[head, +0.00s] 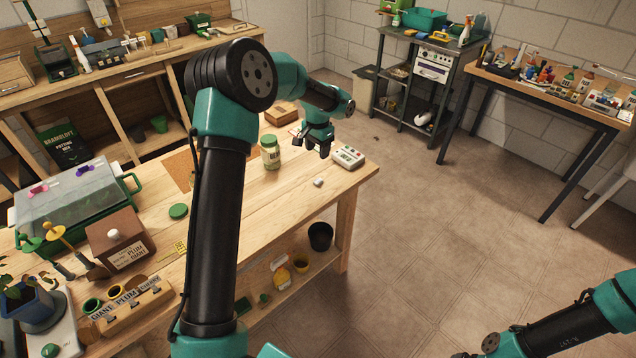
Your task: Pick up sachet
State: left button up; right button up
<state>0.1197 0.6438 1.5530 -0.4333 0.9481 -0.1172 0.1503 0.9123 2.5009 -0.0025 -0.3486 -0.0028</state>
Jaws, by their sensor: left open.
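My left gripper (312,153) is open above the far right part of the wooden table (300,205), fingers pointing down. Nothing shows between its fingers. It is right of a glass jar (271,152) with a green lid and left of a small white device (348,156). I cannot clearly make out a sachet. A small white lump (318,183) lies in front of the gripper, and a small flat yellow piece (180,248) lies on the table's left part. My right arm enters at the lower right; its gripper is out of view.
A green round lid (178,211), a brown box (122,241) and a clear-lidded green propagator (75,205) stand on the table's left part. A wooden block (281,114) is behind the gripper. My left arm hides part of the table.

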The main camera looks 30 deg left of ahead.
pick_arm(q)
send_over(317, 181)
notch_tip(317, 181, down, 8)
jog(key=shift+w+f, duration=0.1)
jog(key=shift+f, duration=0.05)
dwell(0.3)
jog(key=shift+f, duration=2.6)
jog(key=shift+c, duration=0.3)
jog(key=c, duration=0.9)
jog(key=shift+r, duration=0.1)
jog(key=shift+c, duration=0.2)
